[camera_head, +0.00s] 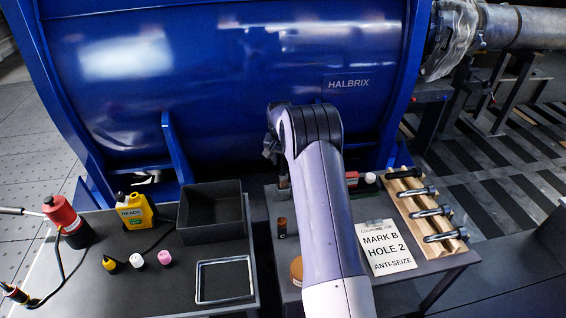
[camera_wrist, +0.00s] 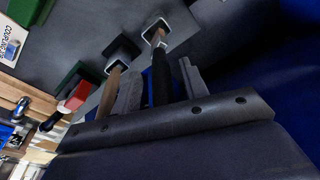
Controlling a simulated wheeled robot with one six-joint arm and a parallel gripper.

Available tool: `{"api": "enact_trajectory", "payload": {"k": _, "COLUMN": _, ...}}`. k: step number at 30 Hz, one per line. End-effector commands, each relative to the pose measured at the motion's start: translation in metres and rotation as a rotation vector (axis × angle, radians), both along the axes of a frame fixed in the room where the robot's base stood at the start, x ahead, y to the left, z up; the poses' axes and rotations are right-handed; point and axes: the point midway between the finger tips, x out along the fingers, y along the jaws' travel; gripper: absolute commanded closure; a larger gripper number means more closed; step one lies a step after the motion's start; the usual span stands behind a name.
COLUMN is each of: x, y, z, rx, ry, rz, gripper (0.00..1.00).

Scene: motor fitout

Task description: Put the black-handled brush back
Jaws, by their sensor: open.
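The black-handled brush (camera_wrist: 161,80) shows in the wrist view, its black handle between my gripper's two fingers (camera_wrist: 162,88). The fingers are open, with gaps seeming to show beside the handle. The brush's far end reaches a square-mouthed holder (camera_wrist: 147,29). A second brush with a wooden handle (camera_wrist: 109,92) stands beside it at a neighbouring square holder (camera_wrist: 113,57), left of my left finger. In the head view my gripper (camera_head: 271,147) is partly hidden by my arm at the back of the right table, and I cannot make out the black-handled brush there.
The right table (camera_head: 440,265) carries a wooden rack (camera_head: 408,203) with bolts, a sign (camera_head: 385,246) and a red block (camera_head: 351,178). A blue motor (camera_head: 230,80) stands close behind.

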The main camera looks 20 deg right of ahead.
Motion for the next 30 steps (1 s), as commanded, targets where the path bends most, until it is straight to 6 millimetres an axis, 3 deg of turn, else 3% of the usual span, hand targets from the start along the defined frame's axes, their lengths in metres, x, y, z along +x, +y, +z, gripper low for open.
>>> {"api": "enact_trajectory", "payload": {"k": 1, "x": -0.006, "y": 0.001, "z": -0.008, "rx": 0.005, "ry": 0.023, "rz": -0.001, "gripper": 0.58}}
{"api": "enact_trajectory", "payload": {"k": 2, "x": -0.007, "y": 0.001, "z": -0.003, "rx": 0.004, "ry": 0.022, "rz": -0.001, "gripper": 0.58}}
{"api": "enact_trajectory", "payload": {"k": 12, "x": -0.014, "y": 0.008, "z": 0.072, "rx": 0.002, "ry": 0.013, "rz": 0.000, "gripper": 0.58}}
{"api": "enact_trajectory", "payload": {"k": 16, "x": -0.016, "y": 0.010, "z": 0.092, "rx": 0.002, "ry": 0.013, "rz": 0.000, "gripper": 0.58}}
{"api": "enact_trajectory", "payload": {"k": 21, "x": -0.018, "y": 0.011, "z": 0.105, "rx": 0.002, "ry": 0.012, "rz": 0.000, "gripper": 0.58}}
{"api": "enact_trajectory", "payload": {"k": 30, "x": -0.018, "y": 0.011, "z": 0.107, "rx": 0.002, "ry": 0.013, "rz": 0.000, "gripper": 0.58}}
